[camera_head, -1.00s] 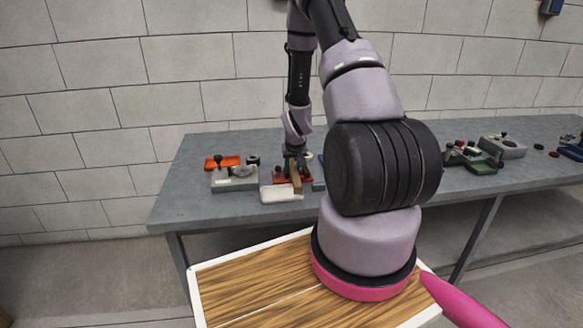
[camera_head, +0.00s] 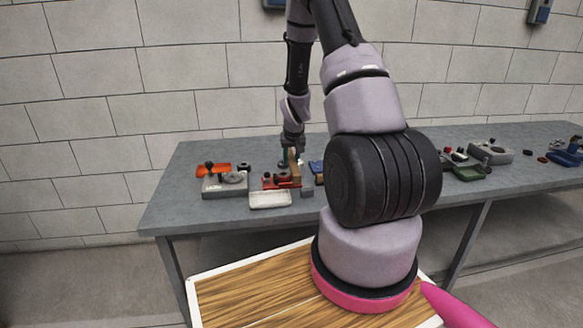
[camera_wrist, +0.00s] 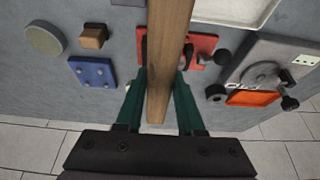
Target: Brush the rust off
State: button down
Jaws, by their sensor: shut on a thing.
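My gripper (camera_wrist: 158,110) is shut on a long wooden piece (camera_wrist: 168,60), seemingly the brush's handle, between its green fingers in the wrist view. In the head view the wooden piece (camera_head: 294,163) stands roughly upright under my gripper (camera_head: 290,154). It is by a red fixture (camera_head: 282,182) on the bench. The red fixture also shows in the wrist view (camera_wrist: 203,47), partly hidden behind the wood. Bristles are not visible, and contact with the fixture cannot be told. I cannot make out a rust patch.
A white tray (camera_head: 270,199) lies in front of the red fixture, with a grey block (camera_head: 307,191) beside it. A grey fixture with an orange tray (camera_wrist: 254,98) is to one side. A blue plate (camera_wrist: 93,71) is on the other. The bench's left end (camera_head: 170,212) is clear.

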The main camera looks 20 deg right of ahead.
jog(key=shift+r, duration=1.3)
jog(key=shift+a, duration=0.1)
